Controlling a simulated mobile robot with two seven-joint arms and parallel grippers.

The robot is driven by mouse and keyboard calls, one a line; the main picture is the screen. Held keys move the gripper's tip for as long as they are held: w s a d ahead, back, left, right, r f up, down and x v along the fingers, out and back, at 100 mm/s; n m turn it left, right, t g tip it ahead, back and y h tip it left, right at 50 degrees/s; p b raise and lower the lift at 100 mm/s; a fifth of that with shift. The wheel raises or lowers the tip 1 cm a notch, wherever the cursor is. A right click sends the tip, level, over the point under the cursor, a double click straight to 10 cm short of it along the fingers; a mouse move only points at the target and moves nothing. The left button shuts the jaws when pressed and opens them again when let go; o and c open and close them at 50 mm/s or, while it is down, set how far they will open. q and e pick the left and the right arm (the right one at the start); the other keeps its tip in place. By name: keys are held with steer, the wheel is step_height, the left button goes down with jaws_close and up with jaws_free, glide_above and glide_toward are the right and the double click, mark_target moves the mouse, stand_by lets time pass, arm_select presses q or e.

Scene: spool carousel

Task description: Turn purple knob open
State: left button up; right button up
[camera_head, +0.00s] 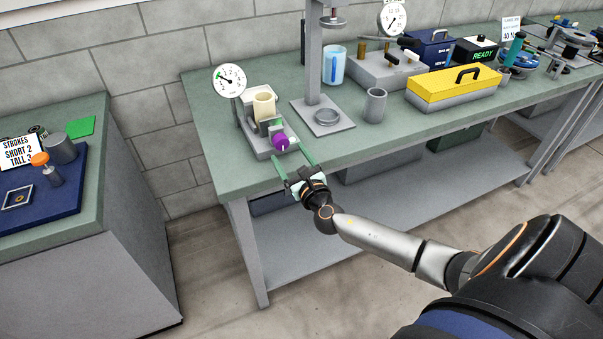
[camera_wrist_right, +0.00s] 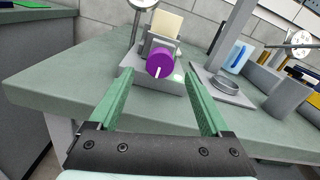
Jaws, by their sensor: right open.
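The purple knob (camera_head: 281,141) sits on the front of a small grey fixture (camera_head: 262,147) at the left end of the green bench. In the right wrist view the knob (camera_wrist_right: 159,63) faces me, with a short white mark low on its face. My right gripper (camera_head: 291,162) is open, with its two green fingers pointing at the knob. In the right wrist view the gripper (camera_wrist_right: 160,88) has its fingers either side of the knob's line, with the knob beyond the tips and apparently untouched. My left gripper is not in view.
A press stand (camera_head: 322,118) and grey cup (camera_head: 375,104) stand to the right. The bench's front edge lies beneath my right gripper.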

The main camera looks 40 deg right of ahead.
steer(key=v, duration=0.8)
stand_by(0.4)
